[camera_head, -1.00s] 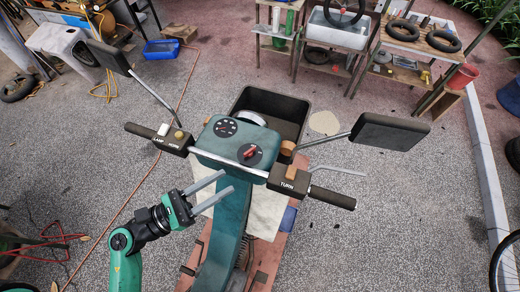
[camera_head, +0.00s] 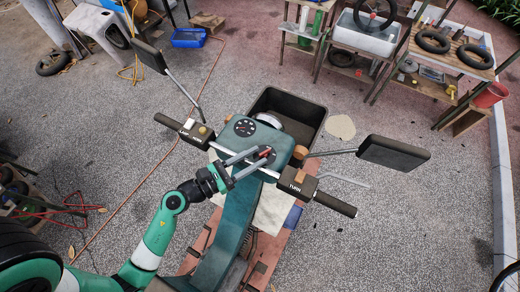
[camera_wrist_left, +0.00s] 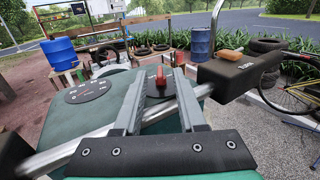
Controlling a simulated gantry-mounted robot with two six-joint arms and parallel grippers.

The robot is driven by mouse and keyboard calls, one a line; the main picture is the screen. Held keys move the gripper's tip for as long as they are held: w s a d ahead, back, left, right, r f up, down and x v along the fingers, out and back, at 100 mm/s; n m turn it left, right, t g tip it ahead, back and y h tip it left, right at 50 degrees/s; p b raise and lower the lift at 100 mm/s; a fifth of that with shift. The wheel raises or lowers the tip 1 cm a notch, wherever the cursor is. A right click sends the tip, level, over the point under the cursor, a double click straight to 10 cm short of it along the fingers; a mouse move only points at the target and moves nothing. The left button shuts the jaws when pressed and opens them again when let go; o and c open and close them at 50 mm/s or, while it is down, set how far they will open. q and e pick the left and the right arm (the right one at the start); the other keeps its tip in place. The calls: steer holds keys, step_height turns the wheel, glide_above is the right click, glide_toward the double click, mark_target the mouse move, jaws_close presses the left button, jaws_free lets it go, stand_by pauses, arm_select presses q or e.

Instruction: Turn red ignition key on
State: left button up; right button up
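The red ignition key (camera_head: 266,153) stands on a round dark dial on the scooter's teal dash. In the left wrist view the red key (camera_wrist_left: 161,77) stands upright between my two fingers, with gaps on both sides. The dial (camera_wrist_left: 158,92) shows behind and below it. My left gripper (camera_head: 264,154) reaches across the chrome handlebar from the lower left, fingers open around the key. In the left wrist view the left gripper (camera_wrist_left: 158,75) is open; contact with the key is not visible. My right gripper is not in view.
The handlebar (camera_head: 231,154) runs close under the fingers, with switch boxes marked LAMP/HORN (camera_head: 197,133) and TURN (camera_head: 297,182). A gauge (camera_head: 244,127) lies left of the key. Mirrors (camera_head: 394,153) stick out at both sides. A black bin (camera_head: 288,101) sits beyond the dash.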

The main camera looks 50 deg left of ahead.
mark_target(265, 154)
arm_select(q)
steer(key=shift+w+d, duration=0.1)
steer(key=shift+w, duration=1)
jaws_close()
